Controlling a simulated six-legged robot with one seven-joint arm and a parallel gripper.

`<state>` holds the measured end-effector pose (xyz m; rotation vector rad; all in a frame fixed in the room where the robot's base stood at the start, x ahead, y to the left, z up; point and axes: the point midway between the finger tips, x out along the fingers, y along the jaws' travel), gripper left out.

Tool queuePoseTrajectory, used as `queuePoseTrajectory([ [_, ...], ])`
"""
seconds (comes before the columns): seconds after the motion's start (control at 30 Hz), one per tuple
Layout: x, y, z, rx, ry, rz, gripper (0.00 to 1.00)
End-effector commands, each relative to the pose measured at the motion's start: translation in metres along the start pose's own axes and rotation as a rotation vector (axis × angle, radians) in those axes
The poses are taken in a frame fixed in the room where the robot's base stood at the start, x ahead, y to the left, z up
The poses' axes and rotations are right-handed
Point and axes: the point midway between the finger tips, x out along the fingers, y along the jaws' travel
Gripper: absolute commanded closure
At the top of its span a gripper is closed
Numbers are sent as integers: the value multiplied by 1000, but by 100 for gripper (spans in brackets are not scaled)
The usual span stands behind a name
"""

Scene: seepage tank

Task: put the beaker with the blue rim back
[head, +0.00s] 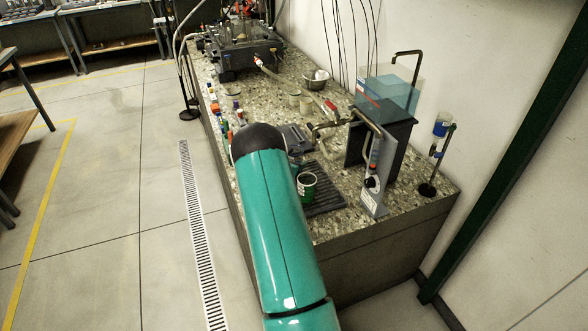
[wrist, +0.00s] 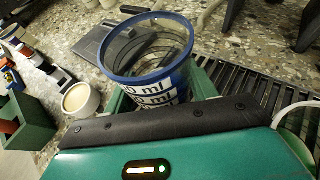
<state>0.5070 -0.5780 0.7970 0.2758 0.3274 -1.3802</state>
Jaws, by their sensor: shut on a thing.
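A grey flat device (head: 293,138) lies behind the beaker. A small pale cup (wrist: 80,99) stands to the left in the wrist view.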

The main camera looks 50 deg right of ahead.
Motion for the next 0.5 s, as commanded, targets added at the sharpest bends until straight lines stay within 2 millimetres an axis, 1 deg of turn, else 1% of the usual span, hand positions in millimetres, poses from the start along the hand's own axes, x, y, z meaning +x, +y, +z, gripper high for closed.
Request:
queuePoseTrajectory([
  [0.03, 3, -1, -8, -1, 2, -1, 70],
  [0.1, 8, -1, -17, -1, 2, -1, 70],
  [0.2, 11, -1, -26, 0, 1, -1, 70],
  [0.5, 11, 0, -27, 0, 0, 0, 70],
])
